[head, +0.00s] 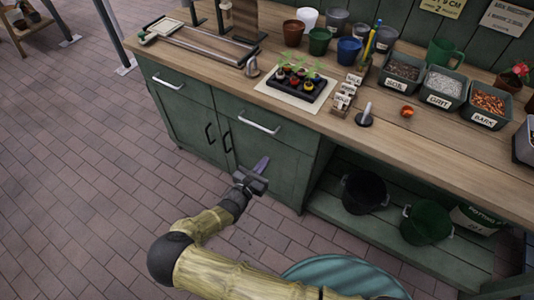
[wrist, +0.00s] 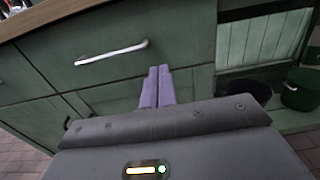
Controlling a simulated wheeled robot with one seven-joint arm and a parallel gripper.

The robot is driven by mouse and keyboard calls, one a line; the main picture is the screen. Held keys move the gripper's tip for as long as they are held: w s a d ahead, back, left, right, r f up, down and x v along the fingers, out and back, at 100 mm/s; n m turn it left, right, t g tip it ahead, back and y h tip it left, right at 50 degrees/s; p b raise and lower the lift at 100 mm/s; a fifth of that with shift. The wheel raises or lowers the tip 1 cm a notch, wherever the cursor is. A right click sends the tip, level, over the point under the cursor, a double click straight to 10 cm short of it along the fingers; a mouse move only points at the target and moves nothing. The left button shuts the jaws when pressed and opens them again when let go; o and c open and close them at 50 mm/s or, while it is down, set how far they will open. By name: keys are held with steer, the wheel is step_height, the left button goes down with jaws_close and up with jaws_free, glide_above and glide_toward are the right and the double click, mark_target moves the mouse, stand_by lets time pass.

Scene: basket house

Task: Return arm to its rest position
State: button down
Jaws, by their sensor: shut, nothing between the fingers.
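My gripper (head: 261,166) is in front of the green cabinet, below the worktop, at the end of my bamboo-like arm. Its two purple fingers are shut together with nothing between them. In the wrist view the gripper (wrist: 158,88) points toward the cabinet front, below a drawer with a pale bar handle (wrist: 111,53). I cannot tell the exact gap between the fingertips and the cabinet.
The wooden worktop (head: 400,135) holds a black seedling tray (head: 297,87), pots, and labelled bins of soil, grit and bark (head: 489,104). Black and green buckets (head: 427,222) stand on the low shelf. A round teal top (head: 345,275) is at the bottom.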

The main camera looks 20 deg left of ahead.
steer(key=d+r+m+g+h+p, duration=0.1)
steer(key=d+r+m+g+h, duration=0.15)
steer(key=d+m+g, duration=0.4)
steer(key=w+d+r+m+g+h+p, duration=0.15)
steer(key=d+r+m, duration=0.25)
steer(key=d, duration=0.5)
steer(key=d+r+m+g+h+p, duration=0.1)
steer(key=d+r+m+g+h, duration=0.2)
steer(key=d+m+g, duration=0.3)
steer(key=s+d+r+m+y+p, duration=0.1)
steer(key=s+d+r+m+y, duration=0.2)
steer(key=s+d+r+m, duration=0.1)
steer(key=s+d+r+m+y+p, duration=0.2)
steer(key=d+r+m, duration=0.4)
steer(key=r, duration=0.5)
steer(key=s+d+r+m+g+y+p, duration=0.1)
steer(key=s+d+r+m+y+p, duration=0.1)
steer(key=s+d+r+m+y, duration=0.2)
step_height(320, 180, up, 4)
steer(key=s+d+m, duration=0.1)
steer(key=m, duration=0.2)
steer(key=shift+s+d+m+y, duration=0.35)
steer(key=shift+s+d+y, duration=0.05)
steer(key=shift+r, duration=0.1)
